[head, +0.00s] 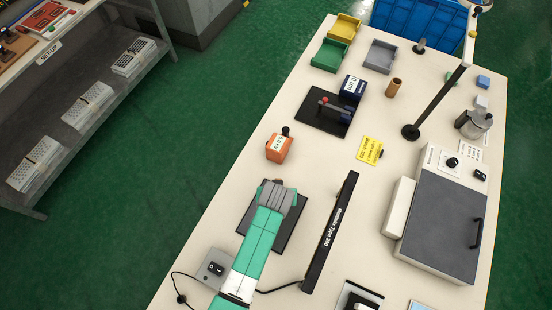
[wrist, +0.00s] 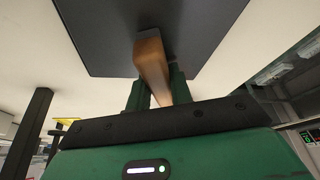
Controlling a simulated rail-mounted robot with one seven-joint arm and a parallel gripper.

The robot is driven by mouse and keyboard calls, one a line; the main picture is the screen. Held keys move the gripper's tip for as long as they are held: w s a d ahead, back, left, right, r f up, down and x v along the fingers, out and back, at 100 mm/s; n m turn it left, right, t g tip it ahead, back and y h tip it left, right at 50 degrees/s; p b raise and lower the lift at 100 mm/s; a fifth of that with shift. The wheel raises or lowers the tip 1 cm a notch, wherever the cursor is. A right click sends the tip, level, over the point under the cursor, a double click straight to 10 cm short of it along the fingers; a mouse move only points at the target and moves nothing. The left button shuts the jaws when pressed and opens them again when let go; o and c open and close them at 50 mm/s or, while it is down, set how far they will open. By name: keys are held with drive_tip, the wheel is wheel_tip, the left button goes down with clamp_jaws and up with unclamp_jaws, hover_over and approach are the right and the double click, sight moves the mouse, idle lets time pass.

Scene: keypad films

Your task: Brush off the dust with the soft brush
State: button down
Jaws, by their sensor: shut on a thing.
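My gripper (head: 284,196) is over a dark flat plate (head: 291,230) on the cream table in the head view. In the wrist view its two green fingers (wrist: 158,92) are shut on a brown wooden-looking handle, which I take to be the soft brush (wrist: 151,62). The handle's far end reaches toward the dark plate (wrist: 95,35); whether it touches the plate I cannot tell. The bristles are hidden. In the head view my gripper and arm cover most of the brush and part of the plate. I can make out no dust.
An orange box (head: 279,149) stands just beyond the plate. A long black bar (head: 331,232) lies to its right, and a grey switch box (head: 214,268) with a cable is at lower left. A black post (head: 437,100) rises farther back.

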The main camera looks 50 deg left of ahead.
wheel_tip(320, 180, up, 4)
drive_tip(key=shift+s+d+f+p, duration=0.1)
drive_tip(key=shift+s+p, duration=0.05)
drive_tip(key=shift+p, duration=1.05)
wheel_tip(320, 180, up, 4)
drive_tip(key=p, duration=0.4)
drive_tip(key=shift+r, duration=0.25)
drive_tip(key=w+d+r+m+h+p, duration=0.1)
drive_tip(key=d+r+m+p, duration=0.3)
drive_tip(key=d+r, duration=0.8)
drive_tip(key=w+d+r+m+t+h+p, duration=0.1)
drive_tip(key=w+d+r+m+p, duration=0.3)
drive_tip(key=d+r+p, duration=0.4)
drive_tip(key=d+r+m+h, duration=0.1)
drive_tip(key=d+r, duration=0.3)
drive_tip(key=d, duration=0.1)
drive_tip(key=shift+w+d+r, duration=0.15)
drive_tip(key=shift+d+r, duration=0.05)
drive_tip(key=shift+r, duration=0.1)
